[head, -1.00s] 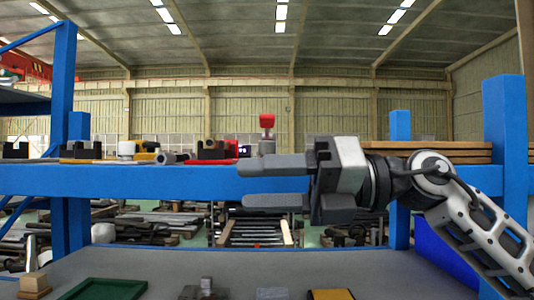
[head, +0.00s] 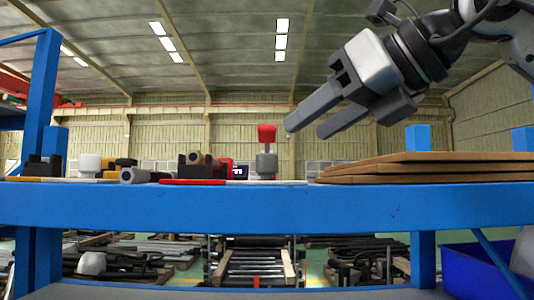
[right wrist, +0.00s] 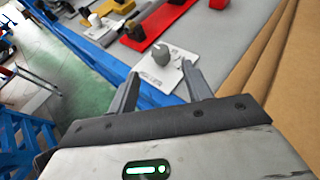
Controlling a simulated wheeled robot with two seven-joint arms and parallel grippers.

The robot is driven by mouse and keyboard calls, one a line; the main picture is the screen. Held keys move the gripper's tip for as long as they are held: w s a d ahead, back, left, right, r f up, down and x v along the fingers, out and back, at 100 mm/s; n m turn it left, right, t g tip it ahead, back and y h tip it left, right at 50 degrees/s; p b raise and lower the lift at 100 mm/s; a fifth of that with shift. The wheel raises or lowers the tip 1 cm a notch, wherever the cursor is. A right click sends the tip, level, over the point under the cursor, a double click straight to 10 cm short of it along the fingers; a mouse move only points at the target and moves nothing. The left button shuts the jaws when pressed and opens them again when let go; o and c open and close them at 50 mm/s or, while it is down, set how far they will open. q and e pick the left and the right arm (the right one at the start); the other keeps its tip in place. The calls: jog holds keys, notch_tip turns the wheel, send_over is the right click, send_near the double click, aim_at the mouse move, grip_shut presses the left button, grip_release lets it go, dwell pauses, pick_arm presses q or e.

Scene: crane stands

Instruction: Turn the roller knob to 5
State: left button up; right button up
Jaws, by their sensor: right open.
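The likely roller knob is a grey rounded knob (right wrist: 161,55) on a white plate (right wrist: 167,66) with markings too small to read. In the head view a grey upright knob (head: 266,162) stands on the blue shelf with a red piece (head: 267,133) showing above it. My right gripper (head: 304,130) is open and empty, above and to the right of the knob, fingers slanting down to the left. In the right wrist view its fingertips (right wrist: 160,72) frame the plate, apart from the knob. My left gripper is not in view.
Left of the knob are a red plate with dark blocks (head: 197,165), a grey cylinder (head: 140,176) and other small fixtures. Stacked brown boards (head: 420,167) lie to the right. The blue shelf beam (head: 300,207) runs along the front.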

aim_at(267, 157)
jog(key=p+x, duration=0.1)
jog(key=x, duration=0.9)
jog(key=shift+w+r+p, duration=0.1)
jog(key=shift+p, duration=0.25)
jog(key=c, duration=1)
